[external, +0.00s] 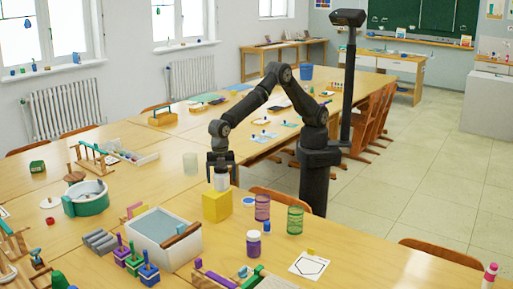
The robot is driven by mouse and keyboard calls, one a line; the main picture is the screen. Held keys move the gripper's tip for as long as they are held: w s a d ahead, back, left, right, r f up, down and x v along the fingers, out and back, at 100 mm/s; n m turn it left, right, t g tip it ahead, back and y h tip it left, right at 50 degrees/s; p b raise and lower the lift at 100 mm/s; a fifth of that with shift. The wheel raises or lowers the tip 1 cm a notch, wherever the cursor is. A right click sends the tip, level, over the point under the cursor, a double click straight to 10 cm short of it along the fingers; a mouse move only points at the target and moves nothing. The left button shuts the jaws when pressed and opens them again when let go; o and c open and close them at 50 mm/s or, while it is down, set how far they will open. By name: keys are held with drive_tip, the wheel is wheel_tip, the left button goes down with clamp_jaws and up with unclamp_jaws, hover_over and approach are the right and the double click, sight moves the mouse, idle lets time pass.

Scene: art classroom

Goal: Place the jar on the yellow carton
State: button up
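A small whitish jar (221,183) stands upright at the top of the yellow carton (216,207). Its base looks to be at the carton's top face, but I cannot tell whether it touches or hovers just above. My gripper (221,176) points down over the carton, with one finger on each side of the jar's upper part. The fingers hide the jar's top, and I cannot tell whether they press on it. The carton sits on the wooden table.
A purple jar with a pale lid (253,244), a purple mesh cup (262,207) and a green mesh cup (295,219) stand to the right. A white basin (166,238) is at the front left.

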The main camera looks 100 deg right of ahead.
wheel_tip(320, 180, up, 12)
drive_tip(key=shift+r, duration=0.15)
idle(0.5)
wheel_tip(320, 180, down, 12)
drive_tip(key=shift+r, duration=1.95)
drive_tip(key=shift+f, duration=0.1)
